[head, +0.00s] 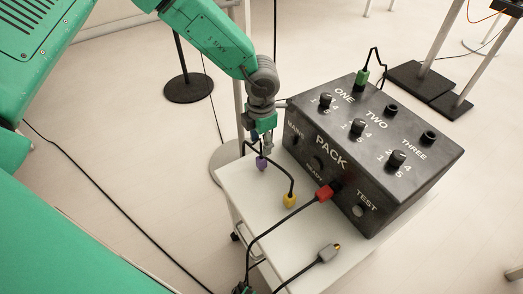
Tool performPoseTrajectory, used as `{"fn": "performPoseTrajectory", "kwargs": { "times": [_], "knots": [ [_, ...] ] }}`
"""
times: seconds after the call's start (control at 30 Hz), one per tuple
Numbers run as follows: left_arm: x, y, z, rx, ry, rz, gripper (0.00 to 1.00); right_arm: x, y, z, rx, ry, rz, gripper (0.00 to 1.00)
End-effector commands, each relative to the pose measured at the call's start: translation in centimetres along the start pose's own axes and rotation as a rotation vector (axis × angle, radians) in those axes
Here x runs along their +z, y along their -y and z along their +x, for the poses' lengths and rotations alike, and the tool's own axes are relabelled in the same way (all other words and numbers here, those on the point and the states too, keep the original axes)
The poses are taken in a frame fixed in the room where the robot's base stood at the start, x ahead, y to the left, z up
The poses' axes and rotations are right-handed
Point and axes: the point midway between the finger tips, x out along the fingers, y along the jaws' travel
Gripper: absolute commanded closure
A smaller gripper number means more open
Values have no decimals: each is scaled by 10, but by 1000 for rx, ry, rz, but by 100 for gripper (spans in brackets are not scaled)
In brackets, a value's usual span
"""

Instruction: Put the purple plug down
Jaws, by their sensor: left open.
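The purple plug (261,163) is at the back left of the white cart top (238,188), close to the left end of the black PACK box (365,150). A black cable runs from it. My left gripper (262,143) is open, pointing down right above the plug. The fingers look close to its upper end; I cannot tell whether they touch it. The plug appears to rest on the cart top, outside the box's sockets. My right gripper is not in view.
A yellow plug (290,201) and a grey plug (328,253) are on the cart top. A red plug (324,193) is at the box's front face. A green plug (361,78) stands at ONE on top. Black cables cross the cart's front.

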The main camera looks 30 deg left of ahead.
Motion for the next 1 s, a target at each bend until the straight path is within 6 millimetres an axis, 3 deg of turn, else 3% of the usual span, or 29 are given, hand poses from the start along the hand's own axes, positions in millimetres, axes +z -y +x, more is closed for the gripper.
{"fn": "performPoseTrajectory", "kwargs": {
  "times": [0.1,0.27,0.47,0.57,0.67,0.83,1.0],
  "knots": [
    [0,0,-18,-1,0,0,57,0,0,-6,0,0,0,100],
    [0,1,-28,1,-2,0,57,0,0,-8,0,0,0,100],
    [-3,1,-25,9,-8,22,57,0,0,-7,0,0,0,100],
    [-18,2,-11,59,-36,145,57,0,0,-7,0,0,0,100],
    [-47,3,15,150,-90,409,57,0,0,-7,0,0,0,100],
    [-104,13,55,275,-183,1053,57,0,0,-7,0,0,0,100],
    [-162,43,79,276,-209,1717,57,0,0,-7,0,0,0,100]
  ]
}}
